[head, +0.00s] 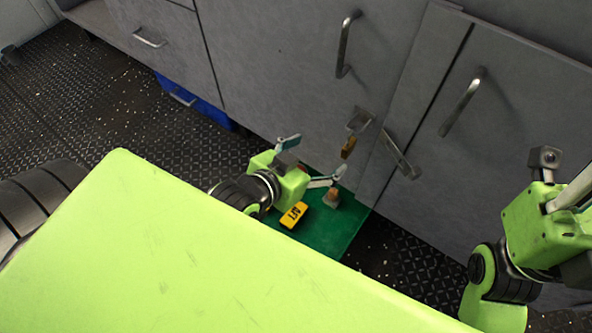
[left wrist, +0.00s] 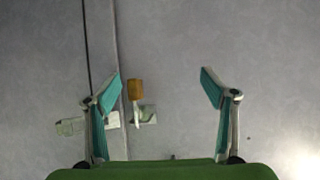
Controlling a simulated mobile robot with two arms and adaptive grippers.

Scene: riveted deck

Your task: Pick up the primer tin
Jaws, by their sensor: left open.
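I cannot pick out a primer tin for certain in either view. My left gripper (head: 315,157) is open in front of the grey cabinet doors, over a green mat (head: 340,228). A yellow block with black lettering (head: 293,215) is just below the gripper. My right gripper (head: 545,215) is at the right edge, its fingertips not clearly shown.
Grey cabinet doors (head: 290,65) with metal handles stand close ahead. A brass padlock (head: 348,147) hangs by a metal hasp (head: 360,119); the padlock also shows in the left wrist view (left wrist: 135,90). A blue bin (head: 195,100) is under the cabinet. Dark riveted floor (head: 95,95) is clear at left.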

